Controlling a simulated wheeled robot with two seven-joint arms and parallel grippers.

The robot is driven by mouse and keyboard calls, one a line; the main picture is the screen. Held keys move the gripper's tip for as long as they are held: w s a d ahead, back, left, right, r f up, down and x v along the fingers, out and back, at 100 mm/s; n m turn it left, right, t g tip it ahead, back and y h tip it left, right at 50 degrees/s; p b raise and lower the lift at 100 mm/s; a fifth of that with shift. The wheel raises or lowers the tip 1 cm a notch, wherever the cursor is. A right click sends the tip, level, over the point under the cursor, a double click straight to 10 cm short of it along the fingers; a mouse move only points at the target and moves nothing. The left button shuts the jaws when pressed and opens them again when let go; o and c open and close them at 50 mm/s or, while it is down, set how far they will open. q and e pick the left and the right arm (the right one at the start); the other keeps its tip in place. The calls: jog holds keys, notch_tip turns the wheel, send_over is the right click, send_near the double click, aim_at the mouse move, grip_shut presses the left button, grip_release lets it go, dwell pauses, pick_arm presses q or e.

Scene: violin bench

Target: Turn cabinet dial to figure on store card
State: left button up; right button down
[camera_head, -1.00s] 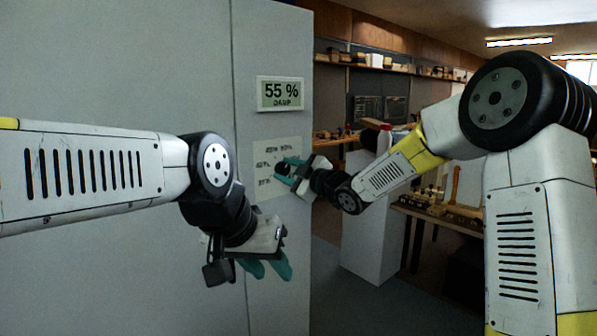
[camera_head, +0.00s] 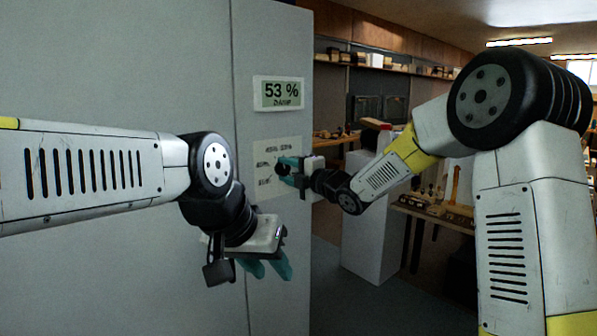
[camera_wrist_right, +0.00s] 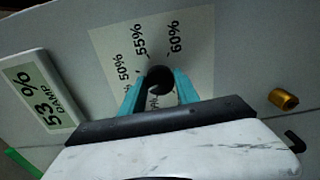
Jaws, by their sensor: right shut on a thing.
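The black cabinet dial (camera_wrist_right: 157,79) sits on a pale scale plate (camera_wrist_right: 110,45) marked 50%, 55% and 60%; another figure is partly hidden by the dial and fingers. My right gripper (camera_head: 286,168) is shut on the dial, its teal fingers on either side of it in the right wrist view (camera_wrist_right: 158,88). The display (camera_head: 283,93) above the plate reads 53 % DAMP; it also shows in the right wrist view (camera_wrist_right: 40,88). My left gripper (camera_head: 270,268) is open and empty, low before the cabinet (camera_head: 130,70). I cannot make out a store card.
A small brass piece (camera_wrist_right: 284,99) stands on the cabinet face beside the plate, with a dark hook near it. A white pedestal (camera_head: 368,235) stands right of the cabinet. A workbench (camera_head: 440,212) with wooden parts lies behind my right arm.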

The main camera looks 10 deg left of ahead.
jog(key=shift+f, duration=0.1)
dwell(0.3)
jog(key=c, duration=0.9)
grip_release()
jog(key=shift+d, duration=0.1)
jog(key=v, duration=0.7)
jog(key=shift+s+d, duration=0.25)
jog(key=shift+d, duration=0.1)
